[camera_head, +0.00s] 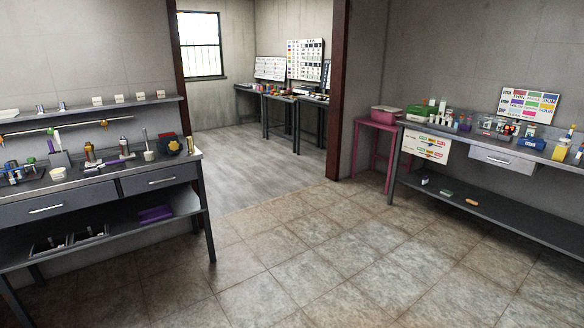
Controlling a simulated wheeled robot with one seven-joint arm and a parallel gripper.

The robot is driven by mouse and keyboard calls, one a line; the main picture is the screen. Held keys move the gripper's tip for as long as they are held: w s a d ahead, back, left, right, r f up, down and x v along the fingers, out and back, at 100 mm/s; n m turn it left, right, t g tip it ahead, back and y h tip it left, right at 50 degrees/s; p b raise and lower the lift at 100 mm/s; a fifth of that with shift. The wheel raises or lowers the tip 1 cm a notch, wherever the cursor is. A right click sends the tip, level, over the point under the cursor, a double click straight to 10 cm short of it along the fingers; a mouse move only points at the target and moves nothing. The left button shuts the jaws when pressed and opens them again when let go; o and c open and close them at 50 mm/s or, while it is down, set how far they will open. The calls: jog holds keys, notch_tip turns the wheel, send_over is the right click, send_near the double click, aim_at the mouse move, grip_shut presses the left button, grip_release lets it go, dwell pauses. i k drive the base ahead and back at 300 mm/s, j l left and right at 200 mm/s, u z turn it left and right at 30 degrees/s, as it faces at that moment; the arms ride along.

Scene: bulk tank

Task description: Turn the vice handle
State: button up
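I cannot make out a vice or its handle for certain in the head view. The left workbench (84,194) holds several small tools and fittings, too small to identify. Among them are brass-coloured pieces (91,154), a white cup with a stick (149,154) and a dark item with a yellow face (174,146) near the right end. My gripper is not in view.
Tiled floor (300,270) is clear between the left workbench and the right workbench (470,198). A pink stand (376,127) adjoins the right bench. A wide opening with dark red posts (340,90) leads to a back room with dark tables (283,98).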

aim_at(173, 146)
jog(key=i+u, duration=0.15)
jog(key=i, duration=0.4)
jog(key=i+u, duration=0.15)
jog(key=i, duration=0.35)
jog(key=i+l+u, duration=0.15)
jog(key=i, duration=0.35)
jog(key=i+l+u, duration=0.15)
jog(key=i, duration=0.4)
jog(key=i+j+u, duration=0.25)
jog(key=i, duration=0.5)
jog(key=i+u, duration=0.2)
jog(key=i, duration=0.6)
jog(key=i+j+z, duration=0.35)
jog(key=j, duration=0.25)
jog(key=i+j+z, duration=0.15)
jog(key=i+j, duration=0.15)
jog(key=i+j+z, duration=0.2)
jog(key=j, duration=0.2)
jog(key=i+j+z, duration=0.15)
jog(key=j, duration=0.2)
